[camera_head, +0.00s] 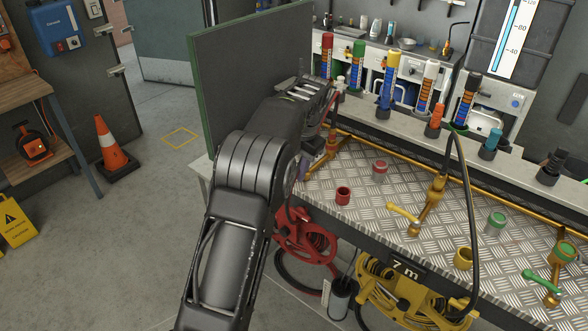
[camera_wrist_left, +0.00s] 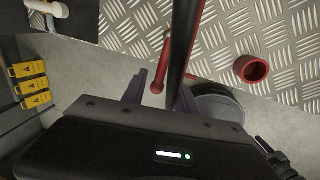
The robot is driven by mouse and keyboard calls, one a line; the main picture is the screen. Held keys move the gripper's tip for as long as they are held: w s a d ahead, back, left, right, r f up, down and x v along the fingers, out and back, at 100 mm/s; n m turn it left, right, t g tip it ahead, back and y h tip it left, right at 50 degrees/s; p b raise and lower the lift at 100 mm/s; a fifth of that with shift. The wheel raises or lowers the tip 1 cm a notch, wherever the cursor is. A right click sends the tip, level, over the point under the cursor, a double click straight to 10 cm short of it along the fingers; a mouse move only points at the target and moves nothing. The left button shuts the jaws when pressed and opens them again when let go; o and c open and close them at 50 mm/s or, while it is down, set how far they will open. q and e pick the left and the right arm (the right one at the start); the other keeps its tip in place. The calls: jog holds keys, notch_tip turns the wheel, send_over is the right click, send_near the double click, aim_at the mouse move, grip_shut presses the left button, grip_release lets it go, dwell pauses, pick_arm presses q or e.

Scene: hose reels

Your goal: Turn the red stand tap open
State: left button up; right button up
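The red stand tap (camera_head: 333,122) stands at the left end of the metal-plated bench, mostly hidden behind my left arm in the head view. In the left wrist view its red lever (camera_wrist_left: 162,63) hangs down with its tip between the fingers of my left gripper (camera_wrist_left: 160,92). The fingers are apart, with a gap on both sides of the lever; I cannot tell whether either touches it. A black hose passes in front of the right finger. In the head view my left gripper (camera_head: 312,164) is partly hidden by its own wrist. My right gripper is not in view.
A red cup (camera_head: 343,196) and a red-topped can (camera_head: 380,170) stand on the bench right of the gripper. A yellow-handled tap (camera_head: 425,205) and a green-handled tap (camera_head: 548,285) are farther right. A green-edged panel (camera_head: 245,80) stands behind my arm. Hose reels hang below.

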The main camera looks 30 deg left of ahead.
pick_arm(q)
notch_tip(320, 180, up, 7)
jog(key=d+p, duration=0.1)
jog(key=shift+d+r, duration=0.15)
jog(key=shift+d, duration=0.05)
jog(key=shift+s, duration=0.1)
dwell(0.4)
